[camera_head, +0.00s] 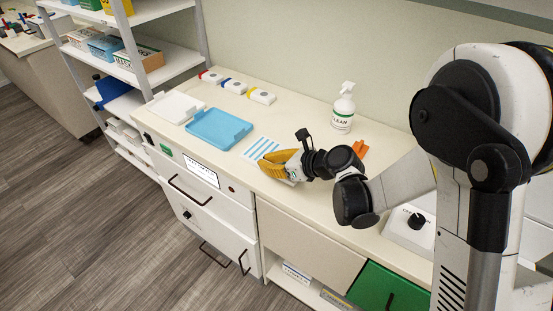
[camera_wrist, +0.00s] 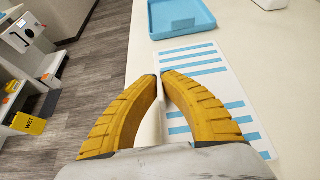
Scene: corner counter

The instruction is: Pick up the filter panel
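The filter panel (camera_head: 258,148), a thin white sheet with blue stripes, lies at the front of the counter. It shows larger in the wrist view (camera_wrist: 200,62), running under the right finger. My gripper (camera_head: 286,165) is low at the panel's near right part. In the wrist view its yellow fingers (camera_wrist: 161,74) have their tips almost together at the panel's left edge. A pale strip shows between them. They look shut on the panel, though the exact contact is hidden. I see no clear lift off the counter.
A blue tray (camera_head: 218,128) and a white tray (camera_head: 175,107) lie left of the panel. Several small white blocks (camera_head: 235,86) line the wall. Drawers with handles front the counter.

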